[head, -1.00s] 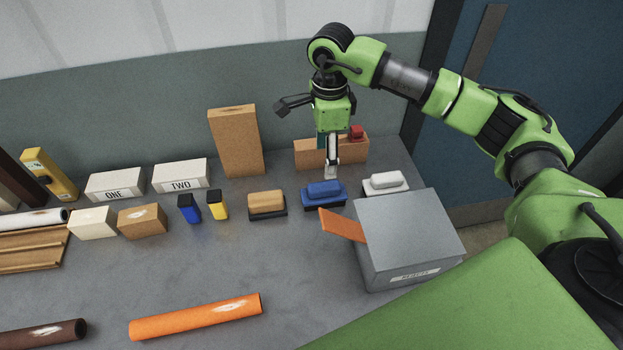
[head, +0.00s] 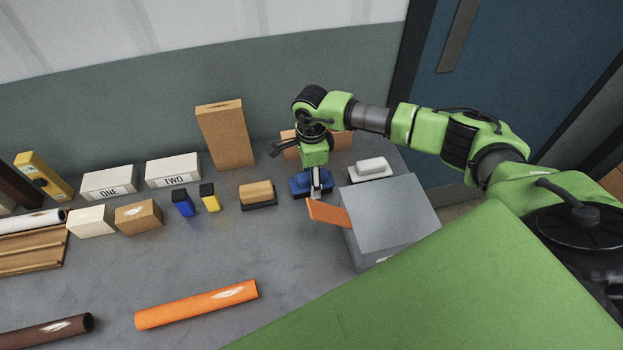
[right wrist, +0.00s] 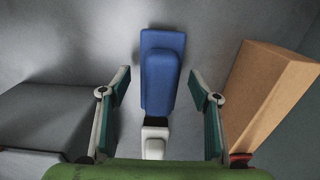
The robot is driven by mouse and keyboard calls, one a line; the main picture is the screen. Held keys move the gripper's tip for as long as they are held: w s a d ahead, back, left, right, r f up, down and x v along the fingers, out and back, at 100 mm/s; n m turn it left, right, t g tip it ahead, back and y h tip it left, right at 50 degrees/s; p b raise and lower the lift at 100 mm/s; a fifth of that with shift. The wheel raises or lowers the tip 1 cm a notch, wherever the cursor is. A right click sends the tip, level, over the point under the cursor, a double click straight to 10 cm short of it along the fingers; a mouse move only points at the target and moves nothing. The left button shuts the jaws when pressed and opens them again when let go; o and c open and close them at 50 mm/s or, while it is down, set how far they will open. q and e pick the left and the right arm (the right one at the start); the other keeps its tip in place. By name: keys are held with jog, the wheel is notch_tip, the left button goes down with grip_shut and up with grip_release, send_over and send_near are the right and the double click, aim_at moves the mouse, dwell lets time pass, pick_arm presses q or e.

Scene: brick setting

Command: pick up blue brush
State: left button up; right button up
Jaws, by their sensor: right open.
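The blue brush (head: 299,186) lies on the grey table at the back right, left of the white brush (head: 371,166). My right gripper (head: 315,192) is directly over it, pointing down, and hides part of it in the head view. In the right wrist view the blue brush (right wrist: 162,72) lies lengthwise between the two open fingertips (right wrist: 158,78), with a gap on each side. The fingers do not grip it. The white brush (right wrist: 155,135) shows below it there. My left gripper is not in view.
A tan-topped brush (head: 257,192) sits to the left.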

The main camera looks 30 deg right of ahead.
jog(key=shift+f, duration=0.1)
jog(key=c, duration=1.3)
jog(key=shift+w+r, duration=0.1)
jog(key=shift+r, duration=0.5)
jog(key=s+a+r+b, duration=0.6)
jog(key=a+r, duration=0.6)
jog(key=shift+s+a, duration=0.2)
jog(key=shift+s, duration=0.15)
